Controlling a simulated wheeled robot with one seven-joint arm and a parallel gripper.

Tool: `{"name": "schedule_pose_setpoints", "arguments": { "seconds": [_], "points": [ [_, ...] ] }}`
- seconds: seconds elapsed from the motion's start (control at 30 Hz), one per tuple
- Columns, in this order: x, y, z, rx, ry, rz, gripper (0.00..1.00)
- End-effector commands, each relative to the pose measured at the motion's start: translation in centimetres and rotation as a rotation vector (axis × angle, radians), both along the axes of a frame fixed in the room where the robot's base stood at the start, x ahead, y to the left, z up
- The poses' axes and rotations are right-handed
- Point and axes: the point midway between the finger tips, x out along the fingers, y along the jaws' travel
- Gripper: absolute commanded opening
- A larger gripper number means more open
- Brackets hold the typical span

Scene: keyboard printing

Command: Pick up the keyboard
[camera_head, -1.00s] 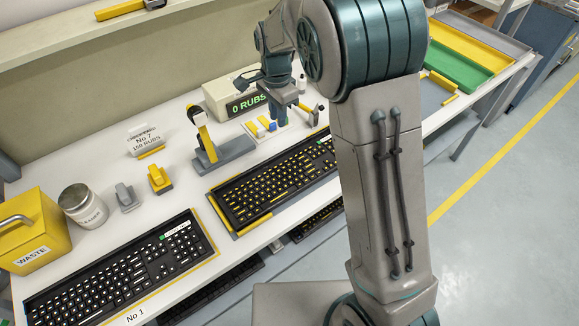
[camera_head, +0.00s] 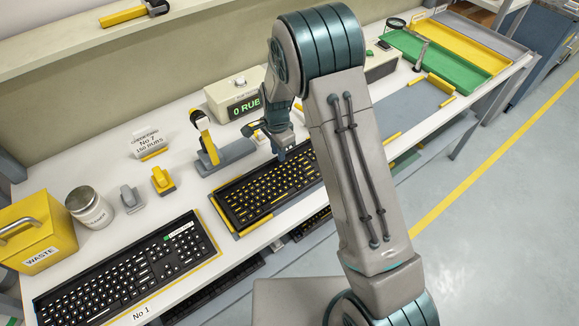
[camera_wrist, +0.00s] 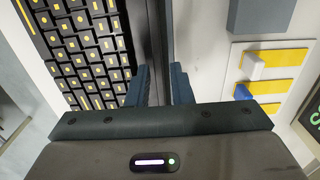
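A black keyboard with yellow key markings (camera_head: 268,188) lies in the middle of the bench on a yellow-edged mat. It also shows at the left of the wrist view (camera_wrist: 85,50). A second black keyboard with white markings (camera_head: 125,268) lies at the front left near the label "No 1". My gripper (camera_head: 283,155) is at the back edge of the yellow-marked keyboard. In the wrist view, my gripper's fingers (camera_wrist: 161,74) stand apart on either side of a dark strip along that keyboard's edge. I cannot tell whether they touch it.
A grey stand with a yellow-and-black tool (camera_head: 205,140) and a "0 RUB" display box (camera_head: 240,100) stand behind. A jar (camera_head: 90,207), a yellow waste bin (camera_head: 35,230) and small stamps (camera_head: 163,180) are at left. Green and yellow trays (camera_head: 440,65) are at far right.

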Motion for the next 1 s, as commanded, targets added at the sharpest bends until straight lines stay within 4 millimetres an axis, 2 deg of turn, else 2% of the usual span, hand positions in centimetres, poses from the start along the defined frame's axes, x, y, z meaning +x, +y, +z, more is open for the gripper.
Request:
{"name": "schedule_pose_setpoints", "arguments": {
  "seconds": [0.13, 0.37, 0.43, 0.47, 0.83, 1.0],
  "points": [
    [0.0, 0.0, -1.1, 0.001, 0.001, 0.0, 0.2],
    [0.0, 0.0, -1.3, 0.001, 0.0, 0.0, 0.2],
    [0.0, 0.0, -1.3, 0.001, 0.0, 0.0, 0.03],
    [0.0, 0.0, -1.2, 0.001, 0.0, 0.0, 0.0],
    [0.1, 0.1, -1.0, 0.001, -0.002, 0.001, 0.0],
    [0.1, 0.1, -0.1, 0.001, -0.004, 0.001, 0.0]
  ]
}}
